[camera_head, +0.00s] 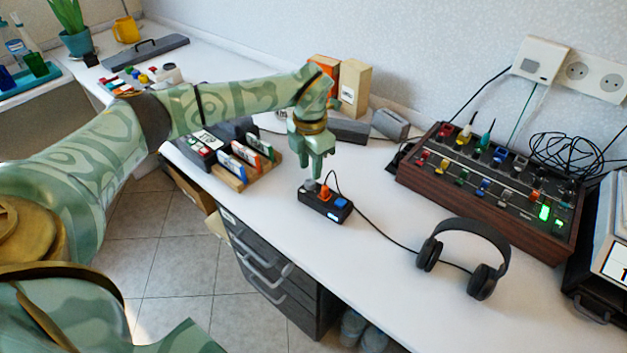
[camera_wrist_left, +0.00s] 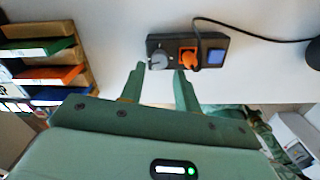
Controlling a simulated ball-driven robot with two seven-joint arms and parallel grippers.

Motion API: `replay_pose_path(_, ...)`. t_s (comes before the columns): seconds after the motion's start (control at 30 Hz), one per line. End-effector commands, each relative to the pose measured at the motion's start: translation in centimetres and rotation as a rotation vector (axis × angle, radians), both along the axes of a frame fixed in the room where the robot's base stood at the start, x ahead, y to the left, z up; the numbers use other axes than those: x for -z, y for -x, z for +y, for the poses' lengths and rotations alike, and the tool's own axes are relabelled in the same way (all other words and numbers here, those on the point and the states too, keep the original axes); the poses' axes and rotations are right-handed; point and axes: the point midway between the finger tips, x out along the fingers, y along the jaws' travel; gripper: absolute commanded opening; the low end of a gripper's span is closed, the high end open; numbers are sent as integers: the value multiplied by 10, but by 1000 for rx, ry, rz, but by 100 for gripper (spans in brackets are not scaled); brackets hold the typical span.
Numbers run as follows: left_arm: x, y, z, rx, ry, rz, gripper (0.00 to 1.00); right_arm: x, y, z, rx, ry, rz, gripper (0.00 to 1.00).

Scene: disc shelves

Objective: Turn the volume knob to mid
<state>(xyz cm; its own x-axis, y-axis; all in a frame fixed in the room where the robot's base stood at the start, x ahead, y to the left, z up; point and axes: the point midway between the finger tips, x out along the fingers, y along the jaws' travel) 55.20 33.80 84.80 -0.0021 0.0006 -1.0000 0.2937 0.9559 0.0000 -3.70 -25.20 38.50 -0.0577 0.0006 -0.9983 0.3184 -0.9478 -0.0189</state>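A small dark box (camera_head: 323,208) lies on the white desk. It carries a grey round knob (camera_head: 311,185), an orange switch or plug (camera_head: 326,194) and a blue button (camera_head: 341,202). My left gripper (camera_head: 316,177) points down just above the knob end of the box. In the left wrist view the grey knob (camera_wrist_left: 157,61) appears between the two open fingertips of my left gripper (camera_wrist_left: 160,71), with a gap at the right finger. Contact with the left finger cannot be told. The knob's setting is too small to read. My right gripper is out of view.
Black headphones (camera_head: 464,255) lie right of the box, with a cable running between them. A wooden-sided mixer console (camera_head: 488,190) stands behind. A rack of coloured cases (camera_head: 245,162) is close on the left. Drawers (camera_head: 265,265) are below the desk's front edge.

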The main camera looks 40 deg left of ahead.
Motion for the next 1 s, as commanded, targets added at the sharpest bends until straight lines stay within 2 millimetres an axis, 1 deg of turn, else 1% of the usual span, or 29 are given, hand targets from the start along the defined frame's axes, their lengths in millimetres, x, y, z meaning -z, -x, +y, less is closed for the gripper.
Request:
replay_pose_path(0.03,16,0,0,0,0,5,32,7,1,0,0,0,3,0)
replay_pose_path(0.1,27,0,0,0,1,4,32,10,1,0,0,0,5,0)
replay_pose_path(0.2,37,0,0,0,1,1,32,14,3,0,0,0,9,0)
replay_pose_path(0.33,44,0,0,0,0,0,32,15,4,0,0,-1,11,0)
replay_pose_path(0.6,44,0,0,0,0,-1,32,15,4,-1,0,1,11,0)
replay_pose_path(0.63,44,0,0,0,0,-1,27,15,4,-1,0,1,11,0)
replay_pose_path(0.67,44,0,0,0,0,-1,18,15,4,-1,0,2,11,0)
replay_pose_path(0.7,44,0,0,0,0,-1,7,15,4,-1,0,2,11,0)
replay_pose_path(0.73,44,0,0,0,0,-1,0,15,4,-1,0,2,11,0)
replay_pose_path(1.0,43,0,0,12,1,-2,0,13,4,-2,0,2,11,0)
